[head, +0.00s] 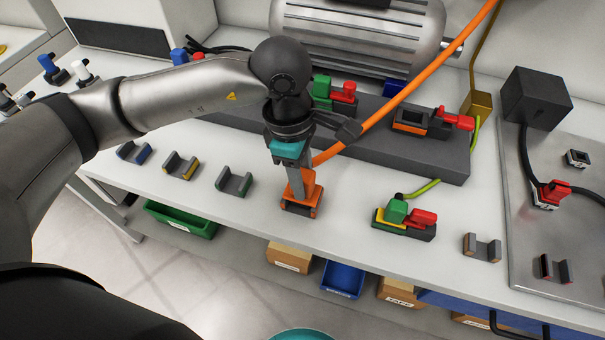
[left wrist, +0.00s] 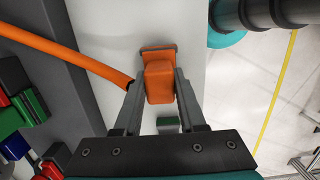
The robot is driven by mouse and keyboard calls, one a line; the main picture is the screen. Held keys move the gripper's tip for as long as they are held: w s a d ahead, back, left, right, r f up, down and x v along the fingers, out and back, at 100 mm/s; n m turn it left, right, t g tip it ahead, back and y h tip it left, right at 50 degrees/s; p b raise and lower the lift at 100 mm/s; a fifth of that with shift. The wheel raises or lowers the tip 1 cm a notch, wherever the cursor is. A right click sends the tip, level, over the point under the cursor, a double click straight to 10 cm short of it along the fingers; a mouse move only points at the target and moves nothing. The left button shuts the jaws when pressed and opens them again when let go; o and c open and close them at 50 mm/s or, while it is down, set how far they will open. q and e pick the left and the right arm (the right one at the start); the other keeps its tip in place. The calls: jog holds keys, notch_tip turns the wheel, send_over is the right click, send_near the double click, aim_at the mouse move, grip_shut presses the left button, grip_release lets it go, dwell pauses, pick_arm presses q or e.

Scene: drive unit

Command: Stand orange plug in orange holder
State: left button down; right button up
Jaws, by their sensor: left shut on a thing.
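My left gripper (head: 299,190) points down near the bench's front edge, its two fingers shut on the orange plug (head: 308,183). The plug also shows between the fingers in the left wrist view (left wrist: 159,82). A thick orange cable (head: 406,90) runs from the plug up to the right. The orange holder (head: 300,209) is right under the plug; in the left wrist view its orange-and-grey end (left wrist: 158,50) shows just beyond the plug. Plug and holder overlap in both views, so I cannot tell whether the plug is fully seated. My right gripper is not in view.
Empty blue (head: 134,152), yellow (head: 180,166) and green (head: 234,182) holders stand to the left. A green-and-red connector set (head: 405,220) stands to the right, with an empty grey holder (head: 482,247) beyond. The dark grey connector block (head: 430,158) lies behind.

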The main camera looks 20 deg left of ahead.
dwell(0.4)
pick_arm(q)
jog(key=shift+c, duration=2)
grip_release()
notch_tip(320, 180, up, 20)
jog(key=a+p, duration=0.1)
jog(key=p, duration=0.3)
jog(key=shift+a, duration=0.4)
